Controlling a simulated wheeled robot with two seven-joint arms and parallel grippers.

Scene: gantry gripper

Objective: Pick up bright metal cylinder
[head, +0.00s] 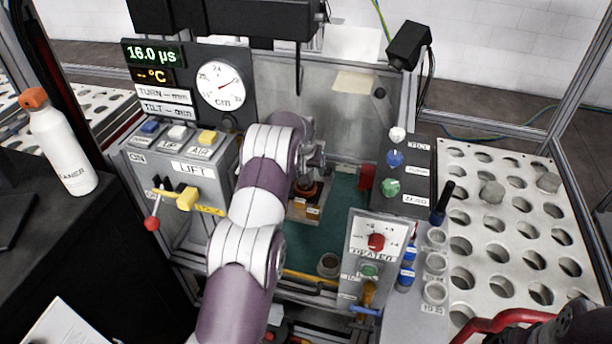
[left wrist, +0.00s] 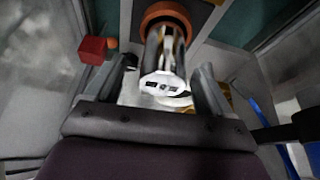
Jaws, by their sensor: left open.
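My left arm reaches into the glass-fronted booth, and its gripper (head: 312,170) is small and partly hidden by the arm in the head view. In the left wrist view the left gripper (left wrist: 160,88) is open, with one dark finger on each side. A bright, shiny metal cylinder (left wrist: 167,55) shows between or just beyond the fingers, below an orange ring (left wrist: 165,17). I cannot tell whether a finger touches it. In the head view an orange-brown ring (head: 306,188) shows just under the gripper; the cylinder is not clear there.
A red block (left wrist: 93,50) stands close to the left finger. A control box with a red knob (head: 376,241) stands right of the arm. The lift panel (head: 192,166) is on the left. A perforated table (head: 510,235) with grey cylinders (head: 491,191) lies at right.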

